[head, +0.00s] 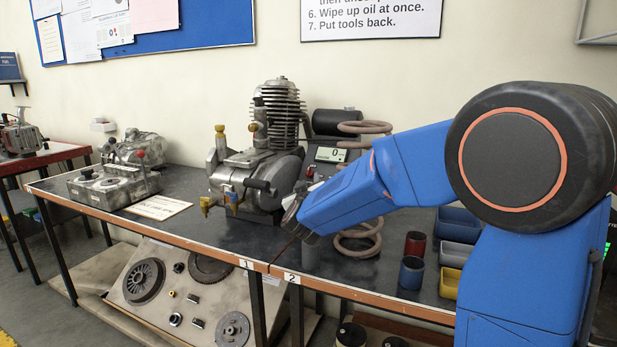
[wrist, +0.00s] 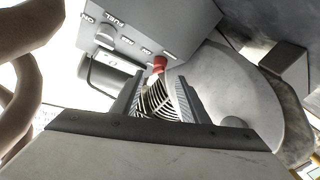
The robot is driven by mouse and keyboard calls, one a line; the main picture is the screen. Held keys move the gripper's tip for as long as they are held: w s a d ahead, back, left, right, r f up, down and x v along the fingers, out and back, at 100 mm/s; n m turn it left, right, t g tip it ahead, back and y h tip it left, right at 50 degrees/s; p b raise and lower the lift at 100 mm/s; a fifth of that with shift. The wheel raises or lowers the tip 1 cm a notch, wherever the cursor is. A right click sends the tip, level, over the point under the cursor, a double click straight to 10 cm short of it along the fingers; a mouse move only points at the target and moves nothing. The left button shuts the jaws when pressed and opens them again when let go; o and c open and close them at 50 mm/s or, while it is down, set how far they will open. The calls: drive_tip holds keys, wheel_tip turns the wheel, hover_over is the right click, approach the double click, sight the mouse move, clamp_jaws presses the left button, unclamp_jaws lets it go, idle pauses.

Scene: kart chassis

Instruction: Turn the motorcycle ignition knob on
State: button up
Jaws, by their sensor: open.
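A grey control panel (wrist: 165,25) fills the top of the wrist view, its lettering upside down, with a "FUEL" label. A round pale grey knob (wrist: 107,36) sits on it by that label. A small red knob or button (wrist: 159,64) sits near the panel's edge, just beyond and between my fingertips. I cannot tell which of these is the ignition knob. My gripper (wrist: 158,96) is open and empty, its two fingers apart, with a ribbed metal part behind them. In the head view my gripper (head: 296,208) is largely hidden by my blue arm, beside the engine.
A grey engine (head: 255,175) with a finned cylinder stands left of my gripper on the dark workbench (head: 190,195). A box with a display reading "0" (head: 331,155) and a coiled spring (head: 362,240) are close by. Cups (head: 412,272) and bins (head: 458,223) stand right.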

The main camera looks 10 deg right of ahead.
sight(309, 174)
drive_tip(key=x, duration=0.7)
clamp_jaws()
